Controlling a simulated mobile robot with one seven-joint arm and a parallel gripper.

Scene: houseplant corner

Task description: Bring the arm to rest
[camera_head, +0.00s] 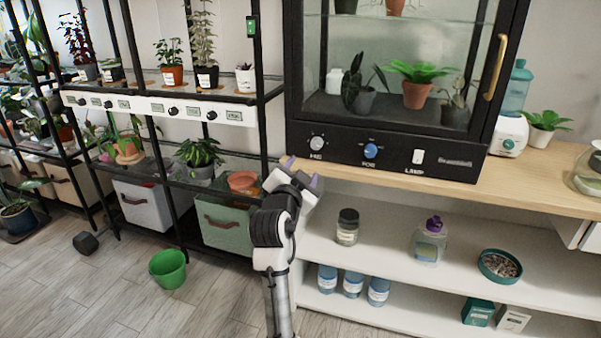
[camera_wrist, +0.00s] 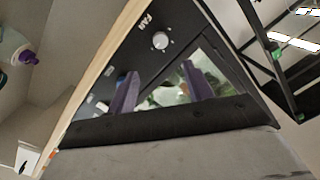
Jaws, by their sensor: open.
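My arm reaches up from the bottom of the head view. My gripper (camera_head: 301,172) is at the lower left corner of the black glass cabinet (camera_head: 390,165), in front of the wooden counter's left end. In the wrist view its two purple fingers (camera_wrist: 160,90) are apart with nothing between them. The cabinet's control panel with a round knob (camera_wrist: 160,40) marked FAN lies beyond them, tilted in the picture. I cannot tell whether the fingers touch the cabinet.
The wooden counter (camera_head: 545,184) has white shelves (camera_head: 385,250) below it, bearing a jar (camera_head: 347,227), a purple-topped bottle (camera_head: 430,240) and a bowl (camera_head: 500,266). A black plant rack (camera_head: 128,50) stands left. A green bucket (camera_head: 168,269) stands on the otherwise fairly open floor.

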